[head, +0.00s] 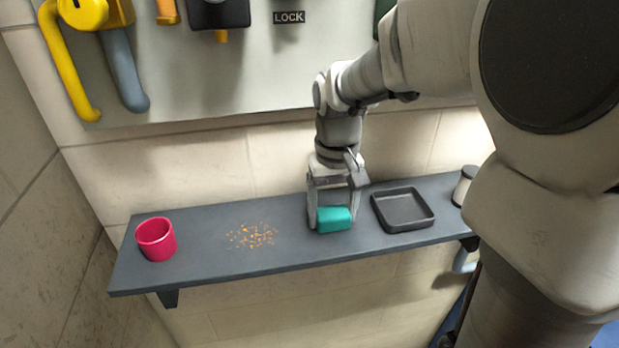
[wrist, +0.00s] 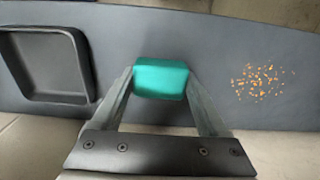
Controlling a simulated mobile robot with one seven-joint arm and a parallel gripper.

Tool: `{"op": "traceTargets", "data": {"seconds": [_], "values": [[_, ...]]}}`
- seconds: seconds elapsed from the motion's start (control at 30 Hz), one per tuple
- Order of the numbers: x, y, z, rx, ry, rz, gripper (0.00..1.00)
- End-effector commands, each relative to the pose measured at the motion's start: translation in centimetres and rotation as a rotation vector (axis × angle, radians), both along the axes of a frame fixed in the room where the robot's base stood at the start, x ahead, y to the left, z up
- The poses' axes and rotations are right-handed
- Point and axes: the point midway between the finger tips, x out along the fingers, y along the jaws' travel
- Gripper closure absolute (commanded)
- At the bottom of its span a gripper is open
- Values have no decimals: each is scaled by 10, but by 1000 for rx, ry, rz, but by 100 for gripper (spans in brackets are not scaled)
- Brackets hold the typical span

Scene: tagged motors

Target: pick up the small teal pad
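The small teal pad (head: 334,220) is a rounded block at the shelf's middle, left of the black tray. It also shows in the wrist view (wrist: 161,78), between my two fingertips. My gripper (head: 333,217) points down at the shelf with one finger on each side of the pad. In the wrist view, my gripper (wrist: 161,84) shows no clear gap between fingers and pad, so it looks shut on it. The pad's underside is hidden, and I cannot tell whether it still touches the shelf.
The dark grey shelf (head: 205,257) holds a pink cup (head: 156,239) at left, scattered orange crumbs (head: 252,236), a black tray (head: 403,209) and a white-and-dark container (head: 464,186) at right. A wall panel with a yellow handle (head: 66,70) hangs above. Bare shelf lies between crumbs and pad.

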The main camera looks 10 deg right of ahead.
Motion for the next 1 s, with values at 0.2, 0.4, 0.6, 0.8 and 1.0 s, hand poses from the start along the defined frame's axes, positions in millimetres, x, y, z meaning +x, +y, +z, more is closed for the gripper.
{"op": "traceTargets", "data": {"seconds": [0.2,0.4,0.6,0.8,1.0], "values": [[0,0,0,0,0,0,77],[0,0,4,0,-2,0,77],[1,0,35,-1,-6,0,77],[1,0,75,-1,-5,0,77],[0,0,97,0,-2,0,77]]}}
